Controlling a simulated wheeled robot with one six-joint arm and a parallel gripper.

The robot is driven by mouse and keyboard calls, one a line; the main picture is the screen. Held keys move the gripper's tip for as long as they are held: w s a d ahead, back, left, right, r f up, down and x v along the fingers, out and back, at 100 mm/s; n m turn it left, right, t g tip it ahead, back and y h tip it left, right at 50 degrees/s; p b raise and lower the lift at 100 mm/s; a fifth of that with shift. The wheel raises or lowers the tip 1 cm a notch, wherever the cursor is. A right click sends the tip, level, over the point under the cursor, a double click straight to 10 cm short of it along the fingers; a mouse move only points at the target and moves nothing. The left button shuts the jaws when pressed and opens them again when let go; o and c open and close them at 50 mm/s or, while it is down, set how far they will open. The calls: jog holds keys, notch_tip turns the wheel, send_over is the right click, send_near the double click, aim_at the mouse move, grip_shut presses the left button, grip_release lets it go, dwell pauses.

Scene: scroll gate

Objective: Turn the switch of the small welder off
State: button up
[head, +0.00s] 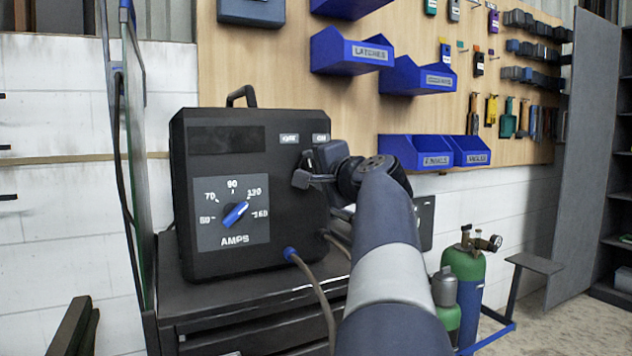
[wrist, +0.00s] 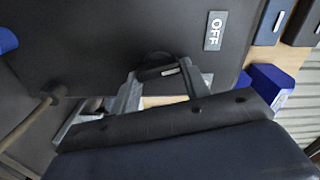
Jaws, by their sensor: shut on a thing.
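The small welder (head: 255,200) is a black box with a top handle, standing on a dark cabinet. Its front has a blue AMPS dial (head: 235,214) and two small white labels at the upper right, the left one (head: 289,139) apparently OFF and the right one (head: 321,138) ON. The OFF label (wrist: 215,31) shows clearly in the wrist view. My gripper (head: 303,178) is at the panel below these labels. In the wrist view my gripper (wrist: 163,84) is shut on a dark rounded switch (wrist: 158,67) with a pale mark. Which label the switch points to I cannot tell.
A brown cable with a blue plug (head: 290,254) leaves the welder's lower front. Blue bins (head: 350,52) and tools hang on the wooden board behind. A dark cabinet (head: 230,305) carries the welder.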

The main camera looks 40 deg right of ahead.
jog(key=n+b, duration=0.2)
jog(key=n, duration=0.2)
jog(key=shift+n, duration=0.4)
jog(key=shift+b, duration=0.3)
jog(key=o, duration=1)
jog(key=shift+r, duration=0.1)
jog(key=v, duration=1)
jog(key=shift+s, duration=0.4)
jog(key=x, duration=1)
jog(key=shift+w, duration=0.45)
